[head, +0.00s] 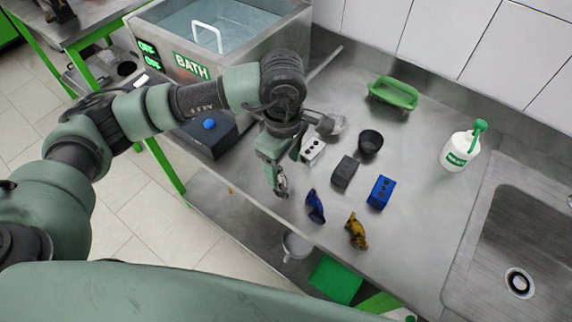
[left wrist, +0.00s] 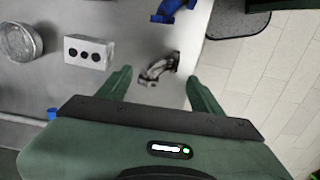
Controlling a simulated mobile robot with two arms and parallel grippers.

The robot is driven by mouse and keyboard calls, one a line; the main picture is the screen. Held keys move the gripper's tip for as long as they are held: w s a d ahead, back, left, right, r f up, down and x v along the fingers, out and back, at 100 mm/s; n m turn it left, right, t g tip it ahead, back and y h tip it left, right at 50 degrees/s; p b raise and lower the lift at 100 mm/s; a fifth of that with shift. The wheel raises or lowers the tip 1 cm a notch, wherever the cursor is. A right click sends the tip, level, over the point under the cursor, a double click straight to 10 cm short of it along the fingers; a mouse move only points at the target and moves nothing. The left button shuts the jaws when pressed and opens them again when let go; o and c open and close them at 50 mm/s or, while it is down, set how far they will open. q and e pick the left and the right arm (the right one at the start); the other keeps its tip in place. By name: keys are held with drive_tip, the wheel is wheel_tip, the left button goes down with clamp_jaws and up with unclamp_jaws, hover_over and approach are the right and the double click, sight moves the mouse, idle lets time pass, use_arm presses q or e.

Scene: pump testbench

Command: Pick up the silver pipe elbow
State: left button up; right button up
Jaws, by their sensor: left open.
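The silver pipe elbow (head: 282,184) lies near the front edge of the steel counter (head: 420,212), partly hidden by my left gripper (head: 271,168) in the head view. In the left wrist view the elbow (left wrist: 160,67) shows between and beyond the two fingers. My left gripper (left wrist: 158,78) is open and empty, pointing down over the elbow; I see no contact. A blue elbow (head: 315,207) and a yellow elbow (head: 356,231) lie to the right along the edge. My right gripper is not in view.
White (head: 312,150), black (head: 345,171) and blue (head: 381,192) blocks stand behind the elbows, with a black cup (head: 370,143). A green dish (head: 393,93), a bottle (head: 459,152) and the sink (head: 515,245) are farther right. The bath (head: 222,40) stands back left.

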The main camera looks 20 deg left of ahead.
sight(284, 185)
use_arm(q)
drive_tip(key=f, duration=0.1)
drive_tip(key=s+f+p, duration=0.1)
drive_tip(key=f+p, duration=0.1)
drive_tip(key=shift+s+d+f, duration=0.1)
drive_tip(key=shift+s+f, duration=0.1)
drive_tip(key=shift+s, duration=0.05)
drive_tip(key=f, duration=0.1)
drive_tip(key=f+p, duration=0.1)
drive_tip(key=shift+w+d+f, duration=0.1)
drive_tip(key=shift+w+f, duration=0.2)
drive_tip(key=shift+f, duration=0.5)
clamp_jaws()
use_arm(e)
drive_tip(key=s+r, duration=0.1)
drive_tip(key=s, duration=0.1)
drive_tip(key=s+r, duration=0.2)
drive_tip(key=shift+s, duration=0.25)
